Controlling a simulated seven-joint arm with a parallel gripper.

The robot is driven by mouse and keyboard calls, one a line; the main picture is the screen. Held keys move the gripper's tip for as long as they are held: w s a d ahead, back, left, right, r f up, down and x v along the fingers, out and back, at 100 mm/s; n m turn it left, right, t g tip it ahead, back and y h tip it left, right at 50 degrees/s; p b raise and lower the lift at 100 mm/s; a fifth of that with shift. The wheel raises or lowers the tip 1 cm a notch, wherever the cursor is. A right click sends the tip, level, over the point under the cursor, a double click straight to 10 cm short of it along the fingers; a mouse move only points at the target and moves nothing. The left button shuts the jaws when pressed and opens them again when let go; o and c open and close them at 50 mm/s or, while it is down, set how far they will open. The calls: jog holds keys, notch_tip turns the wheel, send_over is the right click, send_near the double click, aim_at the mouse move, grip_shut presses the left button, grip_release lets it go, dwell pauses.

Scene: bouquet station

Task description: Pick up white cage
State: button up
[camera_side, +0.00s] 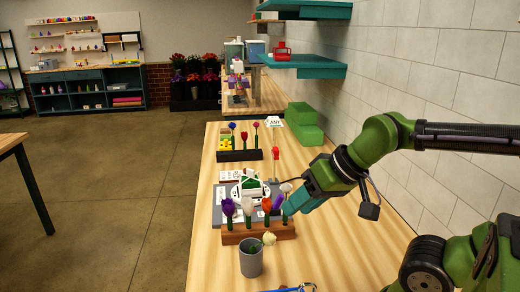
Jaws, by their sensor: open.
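A white, open-framed piece that looks like the white cage (239,190) sits around a green block (252,183) on a grey mat (217,214) in the middle of the bench. It is small in the picture, and flower heads partly cover its near side. My gripper (287,212) is open, to the right of and nearer than the cage, apart from it. It points down and left beside the right end of the flower rack. Its fingertips are small, and I cannot make out anything between them.
A wooden rack (258,231) with several upright flowers stands in front of the cage. A grey cup (251,262) with a pale flower is nearer.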

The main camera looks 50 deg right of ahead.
jog(key=n+g+h, duration=0.2)
jog(key=n+g, duration=0.1)
jog(key=n, duration=0.1)
send_over(250, 170)
jog(key=s, duration=0.2)
jog(key=f, duration=0.9)
jog(key=shift+d+f, duration=0.1)
jog(key=shift+d, duration=0.1)
jog(key=shift+x, duration=2.7)
jog(key=shift+s+a+f, duration=0.1)
jog(key=shift+s, duration=0.05)
grip_shut()
